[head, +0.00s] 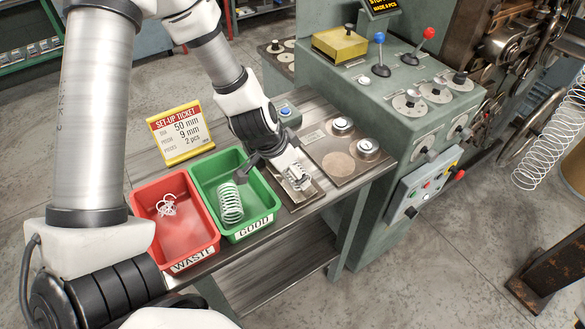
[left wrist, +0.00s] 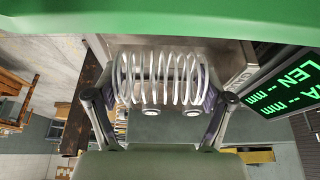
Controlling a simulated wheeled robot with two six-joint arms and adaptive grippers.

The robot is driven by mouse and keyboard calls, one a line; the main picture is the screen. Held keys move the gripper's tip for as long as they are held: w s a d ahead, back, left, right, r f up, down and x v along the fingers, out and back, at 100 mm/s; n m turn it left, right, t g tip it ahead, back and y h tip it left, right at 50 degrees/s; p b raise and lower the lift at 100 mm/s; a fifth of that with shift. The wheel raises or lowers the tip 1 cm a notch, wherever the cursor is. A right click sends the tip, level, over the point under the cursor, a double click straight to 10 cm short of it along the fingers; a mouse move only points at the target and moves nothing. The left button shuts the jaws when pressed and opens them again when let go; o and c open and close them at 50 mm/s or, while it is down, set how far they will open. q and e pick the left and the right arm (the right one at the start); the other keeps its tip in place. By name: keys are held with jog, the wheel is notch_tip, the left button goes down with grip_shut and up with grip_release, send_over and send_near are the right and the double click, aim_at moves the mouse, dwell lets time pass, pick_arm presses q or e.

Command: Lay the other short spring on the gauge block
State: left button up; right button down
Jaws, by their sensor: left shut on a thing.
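My left gripper (head: 297,178) is shut on a short white spring (left wrist: 160,78). In the left wrist view the spring lies crosswise between the two fingers (left wrist: 158,98). In the head view the gripper is low over a grey metal block (head: 303,197) on the bench, right of the green bin. The left wrist view shows a grey block face (left wrist: 240,62) with partly hidden lettering just behind the spring. I cannot tell whether the spring touches it. Another white spring (head: 230,203) lies in the green GOOD bin (head: 258,222). My right gripper is not in view.
The red WASTE bin (head: 190,245) holds tangled white wire (head: 167,207). A plate (head: 338,158) with two round knobs sits right of the gripper. A yellow set-up ticket (head: 181,133) stands behind the bins. A display (left wrist: 288,82) shows dashes for its readings.

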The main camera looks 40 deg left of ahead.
pick_arm(q)
jog(key=o, duration=1)
jog(key=shift+s+a, duration=0.1)
jog(key=shift+o, duration=0.2)
jog(key=shift+v, duration=3.05)
jog(key=shift+s+r, duration=0.2)
jog(key=shift+r, duration=0.5)
